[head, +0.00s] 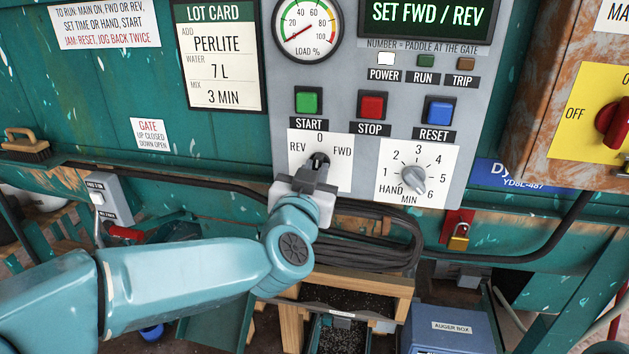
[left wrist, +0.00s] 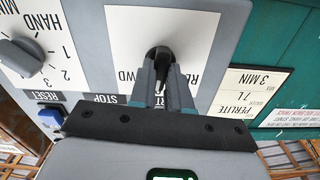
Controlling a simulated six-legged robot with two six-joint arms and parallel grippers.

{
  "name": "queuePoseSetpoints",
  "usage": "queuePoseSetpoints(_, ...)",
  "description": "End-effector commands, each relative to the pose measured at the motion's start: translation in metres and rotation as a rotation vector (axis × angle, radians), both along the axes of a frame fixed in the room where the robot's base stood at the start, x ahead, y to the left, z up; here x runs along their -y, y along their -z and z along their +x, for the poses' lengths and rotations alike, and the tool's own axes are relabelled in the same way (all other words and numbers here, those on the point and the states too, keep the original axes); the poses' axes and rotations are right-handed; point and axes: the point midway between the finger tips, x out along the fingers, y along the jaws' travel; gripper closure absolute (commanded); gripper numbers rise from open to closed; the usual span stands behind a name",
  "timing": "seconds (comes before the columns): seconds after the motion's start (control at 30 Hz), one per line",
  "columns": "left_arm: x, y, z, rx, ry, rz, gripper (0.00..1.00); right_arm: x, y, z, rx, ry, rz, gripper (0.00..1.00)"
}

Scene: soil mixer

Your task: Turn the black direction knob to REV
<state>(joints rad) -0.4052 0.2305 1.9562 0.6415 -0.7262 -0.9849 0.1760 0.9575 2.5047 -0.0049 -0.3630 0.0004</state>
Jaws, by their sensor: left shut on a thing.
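The black direction knob (head: 319,159) sits on a white plate marked REV at left, 0 at top and FWD at right, on the grey control panel (head: 353,90). My left gripper (head: 315,172) reaches it from below, its fingers shut on the knob. In the left wrist view the dark knob (left wrist: 158,54) shows between the two fingertips (left wrist: 166,76). The fingers hide much of it; it seems to point up near 0, but its exact angle is hard to tell. My right gripper is out of view.
Close above the knob are the green START (head: 308,102), red STOP (head: 372,105) and blue RESET (head: 438,112) buttons. The grey minute timer knob (head: 412,179) is to the right. The display (head: 429,14) reads SET FWD / REV. Coiled black cable (head: 365,240) hangs below.

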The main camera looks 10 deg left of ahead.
Motion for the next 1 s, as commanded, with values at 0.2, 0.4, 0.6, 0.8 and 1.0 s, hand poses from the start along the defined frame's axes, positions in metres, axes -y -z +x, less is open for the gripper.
queuePoseSetpoints(0.2, 0.001, 0.004, 0.0, -0.002, 0.002, -0.207, 1.0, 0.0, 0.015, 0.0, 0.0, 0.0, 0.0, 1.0)
queuePoseSetpoints(0.4, 0.0, 0.004, 0.0, -0.002, 0.001, -0.395, 1.0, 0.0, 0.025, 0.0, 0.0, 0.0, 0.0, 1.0)
queuePoseSetpoints(0.6, 0.0, 0.004, 0.0, -0.001, 0.001, -0.565, 1.0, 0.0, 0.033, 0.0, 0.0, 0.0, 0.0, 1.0)
queuePoseSetpoints(0.8, 0.001, 0.003, 0.0, -0.001, 0.001, -0.699, 1.0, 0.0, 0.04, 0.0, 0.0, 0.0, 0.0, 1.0)
queuePoseSetpoints(1.0, 0.001, 0.003, 0.0, -0.003, 0.001, -0.786, 1.0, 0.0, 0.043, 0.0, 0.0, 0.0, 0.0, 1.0)
